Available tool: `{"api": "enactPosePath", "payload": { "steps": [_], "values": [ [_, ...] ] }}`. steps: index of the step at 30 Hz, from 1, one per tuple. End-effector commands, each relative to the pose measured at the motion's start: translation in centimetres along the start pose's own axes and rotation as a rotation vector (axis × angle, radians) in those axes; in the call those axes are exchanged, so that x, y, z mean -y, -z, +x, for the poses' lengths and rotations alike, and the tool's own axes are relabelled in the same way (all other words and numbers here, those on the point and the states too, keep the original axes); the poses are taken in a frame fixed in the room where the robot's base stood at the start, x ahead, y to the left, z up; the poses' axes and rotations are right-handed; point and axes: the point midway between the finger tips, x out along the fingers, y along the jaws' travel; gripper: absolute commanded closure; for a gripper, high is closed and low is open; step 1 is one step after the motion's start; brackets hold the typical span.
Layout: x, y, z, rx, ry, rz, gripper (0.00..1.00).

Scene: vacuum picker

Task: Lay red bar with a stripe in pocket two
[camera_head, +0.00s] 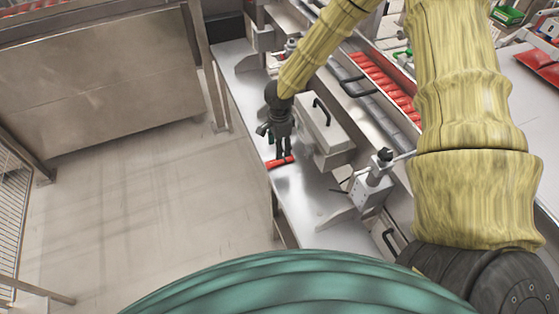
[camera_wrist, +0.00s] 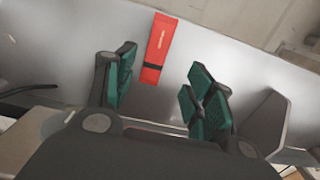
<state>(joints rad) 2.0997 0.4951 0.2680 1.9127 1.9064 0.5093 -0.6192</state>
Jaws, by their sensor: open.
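The red bar (camera_head: 281,162) lies flat on a narrow metal ledge, close to the ledge's outer edge. In the wrist view the red bar (camera_wrist: 160,47) shows a dark stripe across its lower part and small unreadable markings. My gripper (camera_head: 284,152) points down at the bar. In the wrist view my gripper (camera_wrist: 160,88) is open, with green pads on both fingers. The bar lies ahead of and between the fingers, with clear space on both sides, not grasped. I cannot make out which place is pocket two.
A metal box with a black handle (camera_head: 322,112) stands right beside my gripper. A clamp-like fixture (camera_head: 372,180) stands further right. A channel with several red pieces (camera_head: 385,82) runs behind. The floor (camera_head: 130,195) left of the ledge is clear.

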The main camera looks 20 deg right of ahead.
Motion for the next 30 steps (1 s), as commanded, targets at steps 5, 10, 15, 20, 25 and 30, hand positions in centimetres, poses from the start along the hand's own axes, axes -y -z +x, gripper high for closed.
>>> {"api": "enactPosePath", "payload": {
  "steps": [5,10,15,20,25,30],
  "values": [
    [-0.1,0.0,1.0,0.0,0.0,-0.002,0.46],
    [-0.2,-0.2,1.7,-0.001,-0.001,-0.004,0.46],
    [-0.5,-0.4,3.1,-0.002,-0.001,-0.005,0.46],
    [-0.6,-0.5,4.8,-0.002,-0.002,-0.003,0.46],
    [-0.6,-0.5,6.0,-0.001,0.0,-0.003,0.46],
    [-0.6,-0.5,6.3,0.0,0.001,-0.003,0.46]
  ]
}}
